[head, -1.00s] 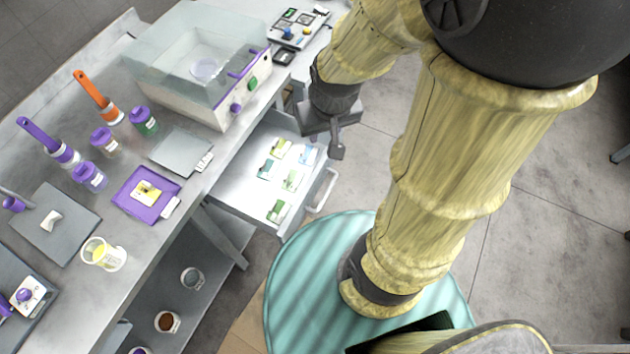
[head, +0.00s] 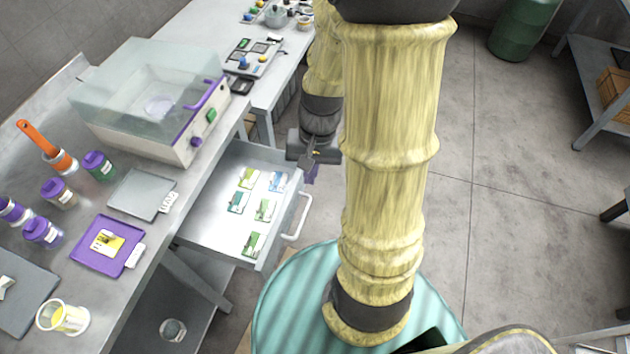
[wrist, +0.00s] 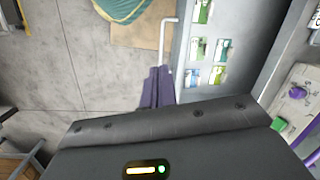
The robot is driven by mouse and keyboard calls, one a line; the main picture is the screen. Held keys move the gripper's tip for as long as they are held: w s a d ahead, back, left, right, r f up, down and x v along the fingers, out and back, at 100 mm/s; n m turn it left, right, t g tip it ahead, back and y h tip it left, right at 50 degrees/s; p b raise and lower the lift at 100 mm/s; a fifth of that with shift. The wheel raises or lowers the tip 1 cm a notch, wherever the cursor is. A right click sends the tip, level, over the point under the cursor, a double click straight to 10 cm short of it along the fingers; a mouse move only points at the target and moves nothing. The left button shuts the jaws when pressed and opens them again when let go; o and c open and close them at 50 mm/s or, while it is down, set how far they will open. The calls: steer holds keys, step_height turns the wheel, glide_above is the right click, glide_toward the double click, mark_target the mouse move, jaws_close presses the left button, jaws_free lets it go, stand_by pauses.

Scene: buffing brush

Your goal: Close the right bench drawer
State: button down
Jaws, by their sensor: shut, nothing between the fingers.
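The right bench drawer (head: 207,218) stands pulled out from under the bench, with several small green and blue packets lying in it. Its pale bar handle (head: 300,220) is on the front face. My gripper (head: 312,175) is shut and empty, just outside the far front corner of the drawer. In the wrist view the closed purple fingers (wrist: 157,88) point beside the drawer front, close to one end of the handle (wrist: 162,42). I cannot tell whether they touch it. My forearm hides no part of the drawer in the head view.
The bench top holds a clear-lidded machine (head: 150,105), a purple tray (head: 107,245), a grey plate (head: 142,193) and several purple-lidded jars. A second table (head: 266,92) stands beyond the drawer. The floor (head: 500,190) to the right is open.

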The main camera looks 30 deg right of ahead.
steer(key=w+d+f+m+t+y+b, duration=0.1)
steer(key=d+f+m+y+b, duration=0.3)
steer(key=f, duration=0.4)
steer(key=w+d+f+m+y+b, duration=0.1)
steer(key=d+f+m+y+b, duration=0.1)
steer(key=f+m+y+b, duration=0.4)
steer(key=w+d+f+m+t+y+b, duration=0.1)
steer(key=d+f+m+t+b, duration=0.4)
steer(key=d+f+m+t, duration=0.4)
steer(key=d+m+t, duration=0.2)
steer(key=d+t, duration=0.1)
steer(key=d, duration=0.1)
steer(key=shift+w+d+f+t, duration=0.15)
steer(key=shift+w+d+t, duration=0.05)
steer(key=shift+w+t, duration=0.15)
steer(key=x, duration=1.4)
steer(key=shift+w+f, duration=0.1)
